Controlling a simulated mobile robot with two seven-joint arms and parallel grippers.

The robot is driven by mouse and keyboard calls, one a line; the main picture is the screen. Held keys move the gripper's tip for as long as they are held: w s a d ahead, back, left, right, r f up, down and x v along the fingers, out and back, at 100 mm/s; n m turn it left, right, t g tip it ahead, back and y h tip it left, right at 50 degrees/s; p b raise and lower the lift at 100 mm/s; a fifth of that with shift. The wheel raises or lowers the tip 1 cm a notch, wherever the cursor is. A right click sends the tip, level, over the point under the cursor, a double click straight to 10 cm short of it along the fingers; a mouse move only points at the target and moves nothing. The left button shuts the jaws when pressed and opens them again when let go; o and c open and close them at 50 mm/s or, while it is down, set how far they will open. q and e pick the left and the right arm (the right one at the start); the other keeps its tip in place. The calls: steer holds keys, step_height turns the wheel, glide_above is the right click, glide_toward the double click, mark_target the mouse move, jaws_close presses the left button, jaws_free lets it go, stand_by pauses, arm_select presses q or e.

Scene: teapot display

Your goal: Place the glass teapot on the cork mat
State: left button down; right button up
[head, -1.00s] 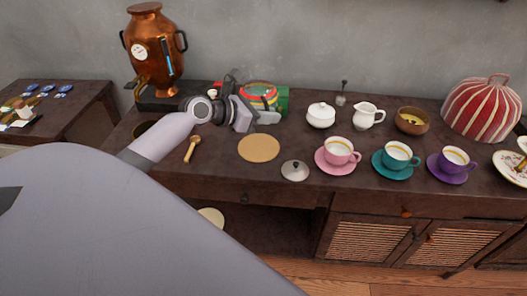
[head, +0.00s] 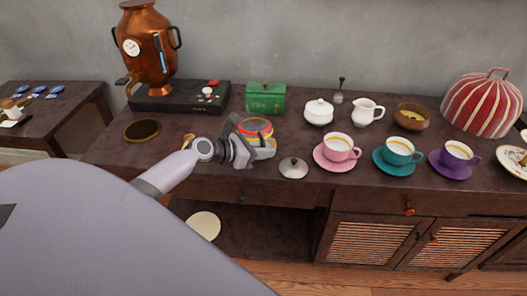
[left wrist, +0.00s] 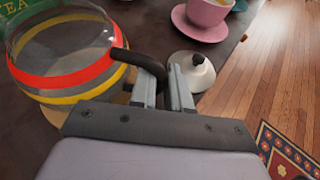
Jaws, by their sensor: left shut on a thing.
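The glass teapot (head: 257,126) has red and yellow bands and looks upright. It also shows large at the left of the left wrist view (left wrist: 62,62). My left gripper (left wrist: 164,78) is shut on its dark curved handle; in the head view the gripper (head: 264,148) partly covers the teapot. The round cork mat (left wrist: 52,115) shows only as a tan edge below the teapot. The teapot is over the mat, but I cannot tell whether it touches. My right gripper is not in view.
A pale lid (head: 293,168) with a dark knob lies just right of the teapot. The pink cup (head: 338,146) on its saucer stands beyond it. A green tea tin (head: 265,97) stands behind. A copper urn (head: 150,50) and dark round coaster (head: 142,130) are left.

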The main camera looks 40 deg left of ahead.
arm_select(q)
steer(key=c, duration=1.1)
jaws_free()
steer(key=shift+f, duration=0.1)
